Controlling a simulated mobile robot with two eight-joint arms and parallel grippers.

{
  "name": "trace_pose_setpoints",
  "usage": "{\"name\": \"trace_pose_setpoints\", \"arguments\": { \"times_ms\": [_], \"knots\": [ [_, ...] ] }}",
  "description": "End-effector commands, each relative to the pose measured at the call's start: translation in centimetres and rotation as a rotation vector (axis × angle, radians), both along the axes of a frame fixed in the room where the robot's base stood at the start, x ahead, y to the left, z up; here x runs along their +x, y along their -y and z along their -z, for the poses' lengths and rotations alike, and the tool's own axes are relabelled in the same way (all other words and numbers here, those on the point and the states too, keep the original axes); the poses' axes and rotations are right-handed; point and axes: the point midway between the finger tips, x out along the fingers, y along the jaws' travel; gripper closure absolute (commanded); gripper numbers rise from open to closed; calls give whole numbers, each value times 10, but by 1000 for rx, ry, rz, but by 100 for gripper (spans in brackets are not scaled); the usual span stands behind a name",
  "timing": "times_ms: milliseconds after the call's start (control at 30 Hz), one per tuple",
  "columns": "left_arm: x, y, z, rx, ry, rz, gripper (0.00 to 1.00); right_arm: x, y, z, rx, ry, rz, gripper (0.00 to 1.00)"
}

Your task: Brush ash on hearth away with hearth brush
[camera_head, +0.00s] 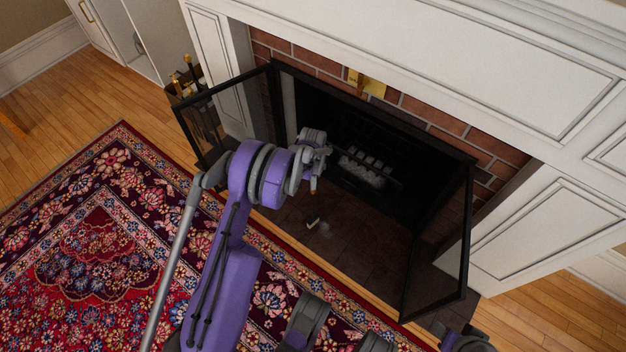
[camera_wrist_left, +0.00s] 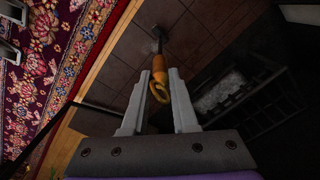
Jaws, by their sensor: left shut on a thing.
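My left gripper (camera_head: 312,158) reaches over the dark tiled hearth (camera_head: 288,214) in front of the open firebox. In the left wrist view its two fingers (camera_wrist_left: 160,76) are shut on the orange handle of the hearth brush (camera_wrist_left: 159,65), whose yellow loop end sits between them. The brush points away from the fingers, with its dark head at the hearth tiles. In the head view the brush head (camera_head: 313,222) shows below the gripper; much of the handle is hidden. A faint grey patch of ash (camera_head: 326,228) lies beside the brush head.
Glass fireplace doors stand open at left (camera_head: 224,110) and right (camera_head: 437,245) of the hearth. A grate (camera_head: 365,170) sits inside the firebox. A patterned rug (camera_head: 110,240) lies in front. Brass-handled fire tools (camera_head: 187,78) stand at the left.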

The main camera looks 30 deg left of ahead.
Motion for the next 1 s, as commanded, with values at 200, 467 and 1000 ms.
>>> {"name": "trace_pose_setpoints", "arguments": {
  "times_ms": [200,467,1000],
  "knots": [
    [0,1,2,0,0,0,100,0,0,1,0,0,0,50],
    [-1,17,0,-1,1,1,100,0,0,1,0,0,0,50],
    [-3,42,2,-1,1,1,100,1,0,4,0,0,0,50]
  ]
}}
